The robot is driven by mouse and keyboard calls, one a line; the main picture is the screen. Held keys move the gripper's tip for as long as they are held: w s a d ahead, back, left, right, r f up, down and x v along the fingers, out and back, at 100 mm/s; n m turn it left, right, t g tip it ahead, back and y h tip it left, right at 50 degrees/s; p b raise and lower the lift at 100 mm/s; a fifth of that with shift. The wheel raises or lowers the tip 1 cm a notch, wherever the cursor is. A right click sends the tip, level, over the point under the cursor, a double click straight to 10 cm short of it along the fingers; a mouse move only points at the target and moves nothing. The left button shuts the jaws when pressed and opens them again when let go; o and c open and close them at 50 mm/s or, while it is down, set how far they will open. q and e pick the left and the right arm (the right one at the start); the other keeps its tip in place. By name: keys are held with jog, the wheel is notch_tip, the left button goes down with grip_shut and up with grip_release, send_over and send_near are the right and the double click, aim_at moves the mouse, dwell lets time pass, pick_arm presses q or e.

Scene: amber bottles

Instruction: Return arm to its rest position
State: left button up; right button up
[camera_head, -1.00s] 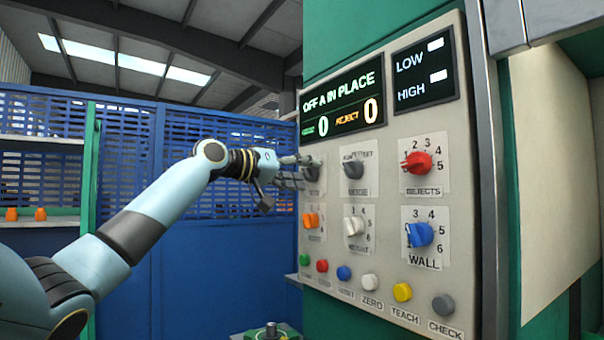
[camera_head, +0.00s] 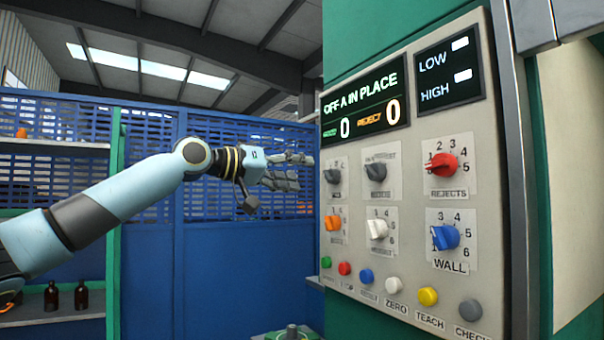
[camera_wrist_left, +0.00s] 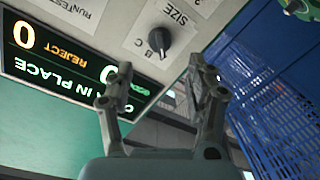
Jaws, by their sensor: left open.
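My left arm (camera_head: 120,205) reaches in from the left, pale blue with dark joints. My left gripper (camera_head: 303,170) is open and empty, just left of the control panel (camera_head: 408,255). A gap shows between its fingers and the dark upper-left knob (camera_head: 333,175). In the left wrist view the two fingers (camera_wrist_left: 160,88) stand apart with nothing between them. The dark knob labelled SIZE (camera_wrist_left: 158,42) lies beyond the fingertips there. My right gripper is in neither view.
The panel carries a lit display (camera_head: 367,105), a red knob (camera_head: 442,165), a blue knob (camera_head: 445,237) and a row of buttons. A blue mesh fence (camera_head: 240,270) stands behind the arm. Dark brown bottles (camera_head: 81,295) stand on a shelf at left.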

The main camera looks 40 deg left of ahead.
pick_arm(q)
jog(key=shift+f, duration=0.1)
dwell(0.4)
